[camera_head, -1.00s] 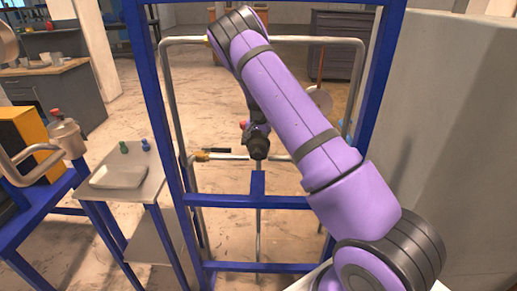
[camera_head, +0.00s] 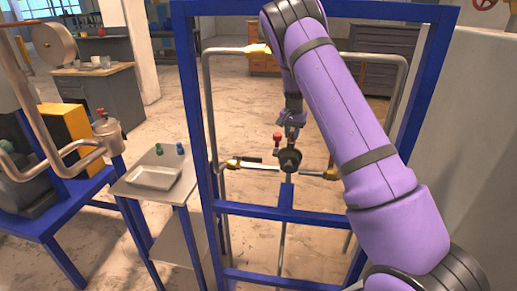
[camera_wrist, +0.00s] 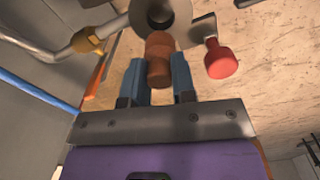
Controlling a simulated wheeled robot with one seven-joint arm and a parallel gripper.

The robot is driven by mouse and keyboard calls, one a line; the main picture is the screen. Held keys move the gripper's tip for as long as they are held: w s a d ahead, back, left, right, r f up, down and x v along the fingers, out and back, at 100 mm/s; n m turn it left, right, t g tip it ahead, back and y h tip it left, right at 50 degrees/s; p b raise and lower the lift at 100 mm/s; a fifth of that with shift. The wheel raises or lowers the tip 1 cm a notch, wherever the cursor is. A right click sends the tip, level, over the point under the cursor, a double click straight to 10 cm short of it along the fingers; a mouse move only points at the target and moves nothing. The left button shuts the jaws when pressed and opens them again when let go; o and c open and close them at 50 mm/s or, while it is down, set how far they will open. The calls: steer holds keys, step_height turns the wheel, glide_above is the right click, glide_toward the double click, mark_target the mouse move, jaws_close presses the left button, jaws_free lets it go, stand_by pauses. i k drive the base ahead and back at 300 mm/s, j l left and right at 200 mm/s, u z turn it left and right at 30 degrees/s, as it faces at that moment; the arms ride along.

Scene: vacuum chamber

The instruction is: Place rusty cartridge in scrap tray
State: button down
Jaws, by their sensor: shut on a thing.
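The rusty cartridge (camera_wrist: 158,62) is an orange-brown stepped cylinder in the wrist view. My gripper (camera_wrist: 156,80) is shut on it, with one blue finger on each side. The cartridge's far end overlaps a round grey housing (camera_wrist: 178,22); I cannot tell whether it is still inside. In the head view my gripper (camera_head: 292,122) is just above the dark housing (camera_head: 290,160) on the pipe, and the cartridge cannot be made out there. A shallow grey metal tray (camera_head: 155,178), likely the scrap tray, lies empty on a small side table at left.
A red knob (camera_head: 277,136) is beside the housing, also in the wrist view (camera_wrist: 221,63). A blue frame (camera_head: 196,120) with pipes surrounds the housing, its left post between it and the tray. Green (camera_head: 158,149) and blue (camera_head: 180,149) pieces stand behind the tray.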

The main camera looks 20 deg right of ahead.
mark_target(154, 179)
steer(key=k+u, duration=0.25)
steer(key=u, duration=0.2)
steer(key=k+j+u, duration=0.15)
steer(key=u, duration=0.25)
steer(key=i+l, duration=0.15)
steer(key=i, duration=0.25)
steer(key=i+l, duration=0.1)
steer(key=i, duration=0.25)
steer(key=i+l+u, duration=0.1)
steer(key=i, duration=0.3)
